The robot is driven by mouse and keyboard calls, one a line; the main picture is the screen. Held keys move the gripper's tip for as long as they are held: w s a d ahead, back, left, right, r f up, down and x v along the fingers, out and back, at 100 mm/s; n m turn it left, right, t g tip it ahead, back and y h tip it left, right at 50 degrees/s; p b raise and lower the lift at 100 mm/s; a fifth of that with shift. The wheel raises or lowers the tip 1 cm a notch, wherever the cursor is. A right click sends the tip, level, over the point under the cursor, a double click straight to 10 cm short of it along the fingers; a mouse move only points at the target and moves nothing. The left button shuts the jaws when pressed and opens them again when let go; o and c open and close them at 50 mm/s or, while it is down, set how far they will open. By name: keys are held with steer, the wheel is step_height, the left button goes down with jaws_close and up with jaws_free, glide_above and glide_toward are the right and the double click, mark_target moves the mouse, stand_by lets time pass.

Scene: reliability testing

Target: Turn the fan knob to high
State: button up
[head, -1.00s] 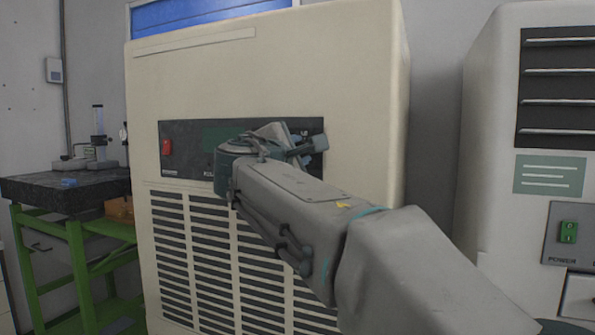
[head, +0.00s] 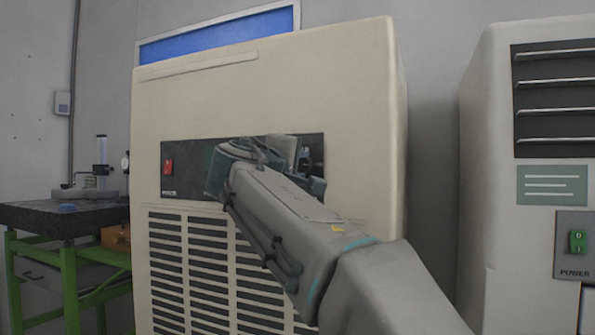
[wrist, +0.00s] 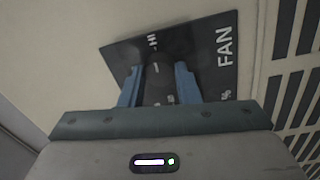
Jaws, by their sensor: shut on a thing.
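The fan knob (wrist: 158,84) is dark and sits between the two blue fingers of my gripper (wrist: 159,80) in the wrist view. The gripper is shut on it. A small pale mark shows on the knob's far end, close to and roughly in line with the "HI" label on the dark fan panel (wrist: 205,50). "FAN" is printed to the right. In the head view my gripper (head: 300,160) is against the right part of the black control panel (head: 185,185); my arm hides the knob there.
The panel belongs to a large cream cabinet (head: 290,75) with a louvred grille (head: 185,270). A red switch (head: 168,167) is at the panel's left. A second cabinet (head: 485,150) with a green power switch (head: 577,241) stands right. A green-legged bench (head: 68,285) is left.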

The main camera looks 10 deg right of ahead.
stand_by(0.4)
steer(key=o, duration=1)
steer(key=shift+c, duration=0.2)
steer(key=v, duration=1.4)
steer(key=shift+w+d, duration=0.1)
